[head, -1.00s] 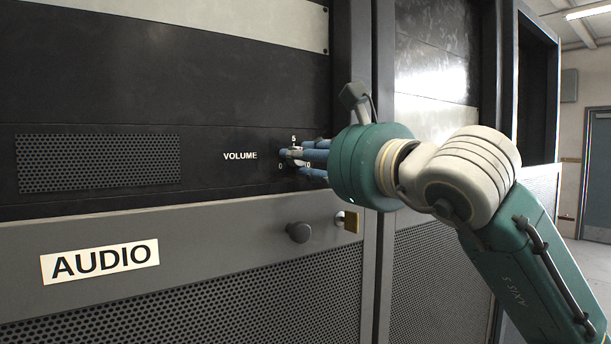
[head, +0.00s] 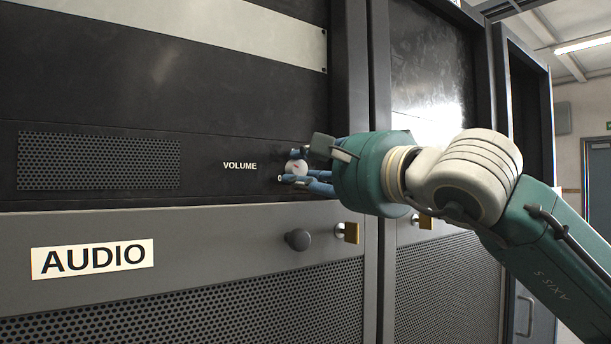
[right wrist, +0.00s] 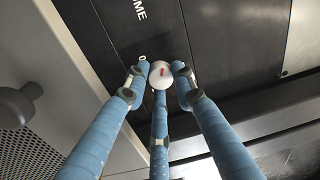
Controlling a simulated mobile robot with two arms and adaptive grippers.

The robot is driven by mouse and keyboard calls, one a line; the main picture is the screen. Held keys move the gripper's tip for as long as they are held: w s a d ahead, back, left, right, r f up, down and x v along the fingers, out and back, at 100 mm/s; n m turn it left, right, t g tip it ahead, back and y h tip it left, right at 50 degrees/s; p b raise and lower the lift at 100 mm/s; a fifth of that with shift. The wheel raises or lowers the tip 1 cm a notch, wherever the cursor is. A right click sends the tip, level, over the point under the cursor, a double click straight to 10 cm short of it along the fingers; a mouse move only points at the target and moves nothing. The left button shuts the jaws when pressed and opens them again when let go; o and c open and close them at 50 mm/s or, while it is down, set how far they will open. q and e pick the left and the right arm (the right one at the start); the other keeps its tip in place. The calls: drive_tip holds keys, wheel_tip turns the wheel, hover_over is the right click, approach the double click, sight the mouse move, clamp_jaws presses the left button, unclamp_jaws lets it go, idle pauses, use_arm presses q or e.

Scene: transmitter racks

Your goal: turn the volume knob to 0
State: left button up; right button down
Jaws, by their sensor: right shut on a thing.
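The volume knob (head: 293,167) is small, round and white, on the black panel right of the VOLUME label (head: 240,165). My right gripper (head: 291,166) has blue fingers closed around it. In the right wrist view the knob (right wrist: 160,74) sits between the three fingertips (right wrist: 159,80), with a short red mark on its face. The printed 0 (right wrist: 142,58) shows just beside one fingertip. Which end of the red mark points outward I cannot tell. The other scale numbers are hidden. My left gripper is not in view.
Below the panel is a grey door with an AUDIO label (head: 93,259), a round black handle (head: 298,240) and a brass padlock (head: 347,232). A perforated grille (head: 98,161) lies to the left. More racks stand to the right.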

drive_tip(key=n, duration=0.6)
drive_tip(key=shift+y, duration=0.3)
drive_tip(key=n, duration=0.1)
drive_tip(key=n+p, duration=0.1)
drive_tip(key=n, duration=0.1)
drive_tip(key=n+g, duration=0.1)
drive_tip(key=n, duration=0.1)
drive_tip(key=shift+f+p, duration=0.25)
drive_tip(key=shift+p, duration=0.1)
drive_tip(key=shift+a+n, duration=0.1)
drive_tip(key=shift+n, duration=0.4)
drive_tip(key=shift+f, duration=0.2)
drive_tip(key=c, duration=1.4)
unclamp_jaws()
drive_tip(key=shift+c, duration=0.2)
drive_tip(key=shift+r, duration=0.1)
